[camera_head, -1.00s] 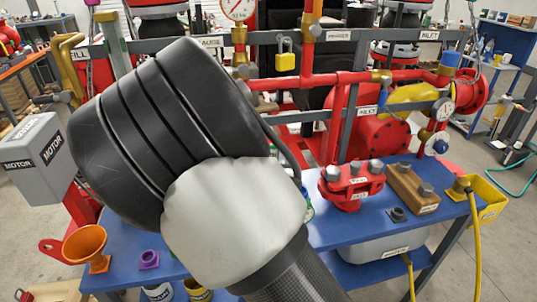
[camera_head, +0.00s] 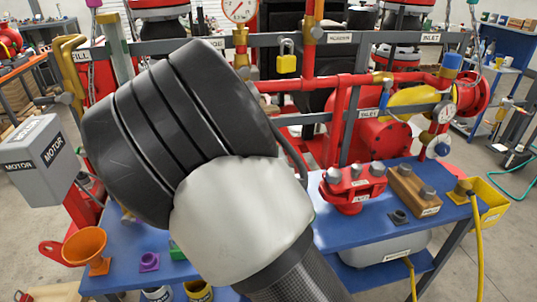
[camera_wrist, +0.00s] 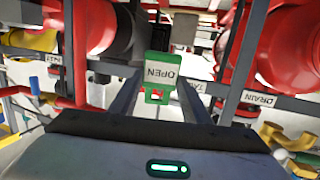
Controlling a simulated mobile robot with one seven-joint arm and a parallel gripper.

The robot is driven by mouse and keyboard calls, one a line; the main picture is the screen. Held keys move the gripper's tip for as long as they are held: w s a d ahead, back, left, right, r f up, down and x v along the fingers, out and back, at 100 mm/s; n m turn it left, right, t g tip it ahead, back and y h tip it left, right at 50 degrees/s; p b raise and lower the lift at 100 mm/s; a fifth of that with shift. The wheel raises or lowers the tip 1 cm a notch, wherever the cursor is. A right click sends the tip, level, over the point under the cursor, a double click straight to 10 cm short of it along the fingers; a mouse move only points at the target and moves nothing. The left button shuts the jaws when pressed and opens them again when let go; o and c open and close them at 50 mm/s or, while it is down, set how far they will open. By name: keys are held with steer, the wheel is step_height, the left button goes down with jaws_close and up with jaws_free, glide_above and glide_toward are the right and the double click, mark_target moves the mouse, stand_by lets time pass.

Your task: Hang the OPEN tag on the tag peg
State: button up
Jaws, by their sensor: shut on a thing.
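The OPEN tag (camera_wrist: 162,72), a white plate with a green border, shows in the wrist view between the fingers of my gripper (camera_wrist: 159,92). My gripper is shut on the tag, and its lettering appears upside down in this view. A grey rail with a partly covered label starting "TA" (camera_wrist: 198,87) is behind the right finger. I cannot make out the tag peg; the tag or the fingers may cover it. In the head view my arm hides the gripper and the tag.
A grey rail (camera_head: 385,38) with labels and a yellow padlock (camera_head: 287,63) crosses behind my arm. Red pipes and a red pump (camera_head: 380,140) are at right. The blue bench (camera_head: 335,232) holds a red flanged part, a wooden block (camera_head: 414,190) and an orange funnel (camera_head: 86,245).

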steer(key=shift+w, duration=0.15)
steer(key=shift+w+a+f+b, duration=0.1)
steer(key=shift+w+a+b, duration=0.2)
steer(key=shift+w, duration=0.5)
steer(key=shift+w+a+f+b, duration=0.1)
steer(key=shift+w+a+b, duration=0.15)
steer(key=shift+w, duration=0.55)
steer(key=shift+f+b, duration=0.2)
steer(key=shift+b, duration=0.2)
steer(key=shift+w+f, duration=0.1)
steer(key=shift+f, duration=0.05)
steer(key=o, duration=1.1)
